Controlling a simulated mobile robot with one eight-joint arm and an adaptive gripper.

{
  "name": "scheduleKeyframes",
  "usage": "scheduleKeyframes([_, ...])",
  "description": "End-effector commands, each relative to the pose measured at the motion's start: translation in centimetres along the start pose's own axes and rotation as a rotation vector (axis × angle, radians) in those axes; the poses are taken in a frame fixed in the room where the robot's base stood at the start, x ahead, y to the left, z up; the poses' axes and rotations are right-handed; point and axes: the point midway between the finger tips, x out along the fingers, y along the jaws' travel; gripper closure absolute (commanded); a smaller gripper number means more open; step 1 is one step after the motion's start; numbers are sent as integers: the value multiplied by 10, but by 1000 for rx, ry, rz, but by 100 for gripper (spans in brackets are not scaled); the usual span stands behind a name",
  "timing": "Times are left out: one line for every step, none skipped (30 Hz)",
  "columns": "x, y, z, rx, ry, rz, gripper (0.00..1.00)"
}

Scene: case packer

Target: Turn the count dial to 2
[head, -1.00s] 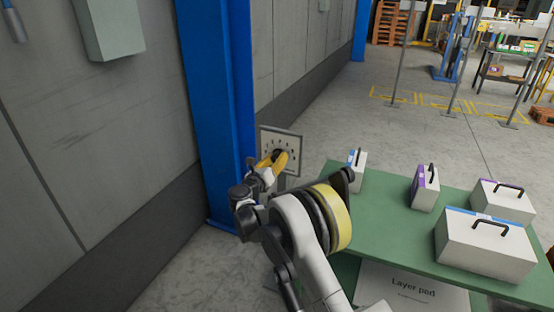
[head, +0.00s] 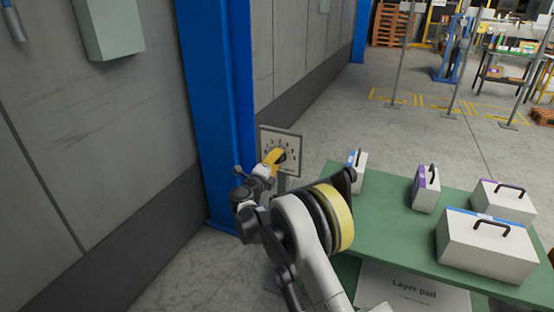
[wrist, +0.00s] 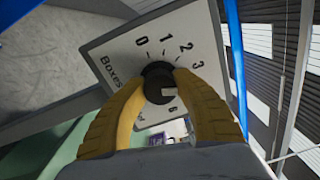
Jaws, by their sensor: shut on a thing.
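The count dial is a black round knob (wrist: 158,82) on a pale square plate (wrist: 110,45) marked 0, 1, 2, 3 around the knob, with "Boxes" along one side. In the head view the plate (head: 293,140) stands upright beside the blue column. My gripper (wrist: 160,80) has its yellow fingers on both sides of the knob and is shut on it. In the head view my gripper (head: 274,158) reaches the plate from the front and covers part of the knob. A small pale mark shows on the knob, but I cannot tell which number it points to.
A blue column (head: 218,110) and grey wall (head: 90,130) stand left of the plate. A green table (head: 385,225) with several white handled boxes (head: 485,245) is close on the right. Open floor (head: 340,110) lies behind.

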Motion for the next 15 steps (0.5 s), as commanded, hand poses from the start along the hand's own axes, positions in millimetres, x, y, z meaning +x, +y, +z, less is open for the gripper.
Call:
scheduleKeyframes([2, -2, 0, -43, -1, -3, 96])
scheduleKeyframes([2, -2, 0, -72, -2, -4, 96])
scheduleKeyframes([2, -2, -1, -110, -3, -4, 96])
scheduleKeyframes([2, -2, -1, -138, -3, -4, 96])
scheduleKeyframes([2, -2, -1, -167, -4, -4, 96])
scheduleKeyframes([2, -2, -1, -205, -5, -4, 96])
scheduleKeyframes([2, -3, -1, -233, -5, -4, 96])
scheduleKeyframes([2, -3, -1, -262, -6, -4, 96])
scheduleKeyframes([2, -3, -1, -300, -7, -5, 96])
scheduleKeyframes([2, -3, -1, -328, -8, -5, 96])
scheduleKeyframes([2, -3, -1, -357, -9, -5, 96])
scheduleKeyframes([2, -3, -1, -394, -10, -5, 96])
scheduleKeyframes([2, -3, -1, -422, -11, -5, 96])
scheduleKeyframes([2, -3, -1, -450, -11, -5, 96])
scheduleKeyframes([2, -3, -1, -486, -12, -5, 96])
